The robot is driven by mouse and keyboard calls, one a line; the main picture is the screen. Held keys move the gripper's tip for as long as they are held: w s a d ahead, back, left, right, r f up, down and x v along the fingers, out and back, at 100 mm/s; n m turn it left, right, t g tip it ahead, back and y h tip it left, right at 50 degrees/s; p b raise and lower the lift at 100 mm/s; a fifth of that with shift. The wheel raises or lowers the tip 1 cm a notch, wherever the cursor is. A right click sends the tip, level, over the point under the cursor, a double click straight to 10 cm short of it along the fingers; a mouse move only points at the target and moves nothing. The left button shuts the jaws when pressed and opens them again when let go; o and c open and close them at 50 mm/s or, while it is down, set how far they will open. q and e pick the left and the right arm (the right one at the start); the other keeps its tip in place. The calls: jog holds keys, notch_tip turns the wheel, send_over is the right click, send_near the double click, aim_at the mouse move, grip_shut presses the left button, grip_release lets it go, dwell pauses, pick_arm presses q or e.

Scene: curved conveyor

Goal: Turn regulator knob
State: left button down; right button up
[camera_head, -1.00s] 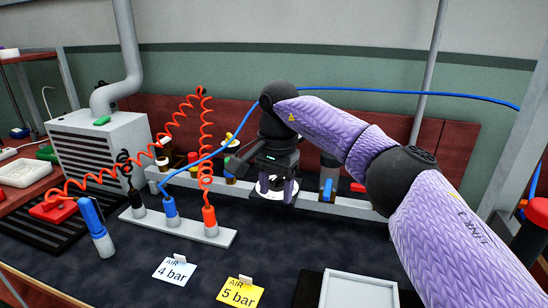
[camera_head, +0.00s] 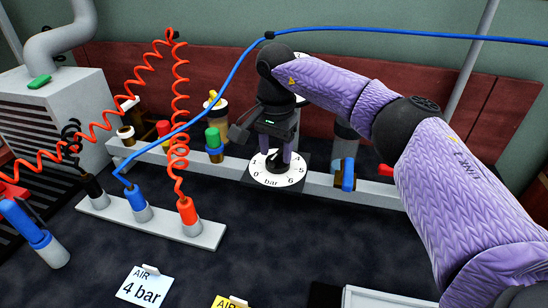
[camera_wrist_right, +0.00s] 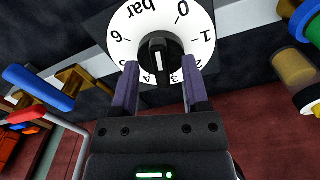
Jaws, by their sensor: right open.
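The regulator is a white dial (camera_head: 265,181) marked in bar on a dark square base, on the grey rail. In the right wrist view, the black knob (camera_wrist_right: 160,57) with a white line stands at the dial's centre, its bar-shaped grip roughly upright in the picture. My right gripper (camera_head: 277,160) is over the dial from above. In the wrist view, its two open purple fingers (camera_wrist_right: 161,66) are on either side of the knob, with visible gaps. My left gripper is not in view.
A blue-handled valve (camera_head: 348,175) stands right of the dial. A green-topped fitting (camera_head: 214,146) stands to the left. A blue hose and a red coiled hose run to a connector strip (camera_head: 204,236). A "4 bar" card (camera_head: 144,286) and a yellow card (camera_head: 226,302) lie in front.

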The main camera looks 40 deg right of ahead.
jog(key=shift+f, duration=0.5)
grip_shut()
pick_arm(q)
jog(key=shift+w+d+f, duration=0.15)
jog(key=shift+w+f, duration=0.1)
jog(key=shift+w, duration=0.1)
